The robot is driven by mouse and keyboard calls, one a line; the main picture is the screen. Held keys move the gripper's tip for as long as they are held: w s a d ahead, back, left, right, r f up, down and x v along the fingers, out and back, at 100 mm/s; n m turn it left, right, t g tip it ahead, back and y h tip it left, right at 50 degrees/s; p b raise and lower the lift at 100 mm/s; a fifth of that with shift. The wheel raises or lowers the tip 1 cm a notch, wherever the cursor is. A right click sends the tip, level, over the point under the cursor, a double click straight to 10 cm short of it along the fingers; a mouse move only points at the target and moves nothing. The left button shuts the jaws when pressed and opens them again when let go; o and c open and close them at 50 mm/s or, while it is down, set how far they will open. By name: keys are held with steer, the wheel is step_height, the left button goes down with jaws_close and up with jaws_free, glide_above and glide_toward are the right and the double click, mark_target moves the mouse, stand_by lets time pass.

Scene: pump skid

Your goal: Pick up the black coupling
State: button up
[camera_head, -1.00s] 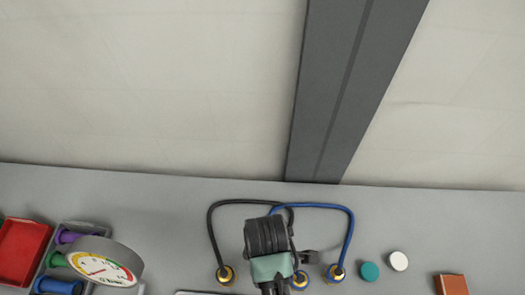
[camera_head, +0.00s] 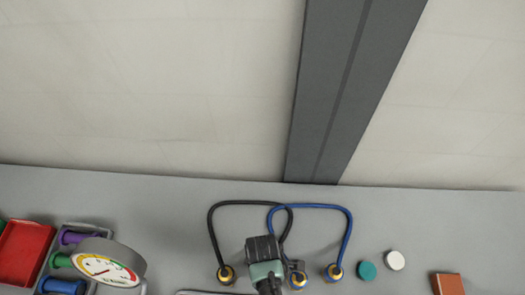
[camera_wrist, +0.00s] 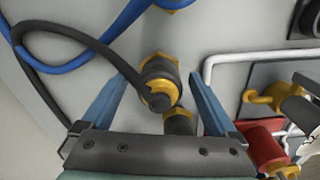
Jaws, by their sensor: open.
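The black coupling (camera_wrist: 160,86) is a dark round end with brass collars, with the black hose (camera_wrist: 75,38) running from it. In the wrist view it lies between the two blue fingers of my gripper (camera_wrist: 157,80), which are spread with a gap on each side. The fingers do not appear to touch it. Depth is hard to judge. A second brass and dark fitting (camera_wrist: 180,122) sits just below it, partly hidden by my gripper. In the head view my gripper (camera_head: 266,272) hides part of the hose ends.
A blue hose (camera_head: 349,232) loops beside the black one. A gauge (camera_head: 105,268), a red tray (camera_head: 24,252) and colored plugs stand left. Teal (camera_head: 367,270) and white (camera_head: 394,260) discs and an orange-brown block (camera_head: 449,284) lie right. The panel behind the hoses is clear.

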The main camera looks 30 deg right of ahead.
steer(key=shift+f, duration=0.1)
jaws_close()
stand_by(0.5)
step_height(320, 180, up, 10)
steer(key=shift+r+b, duration=0.1)
steer(key=shift+b, duration=0.35)
stand_by(0.4)
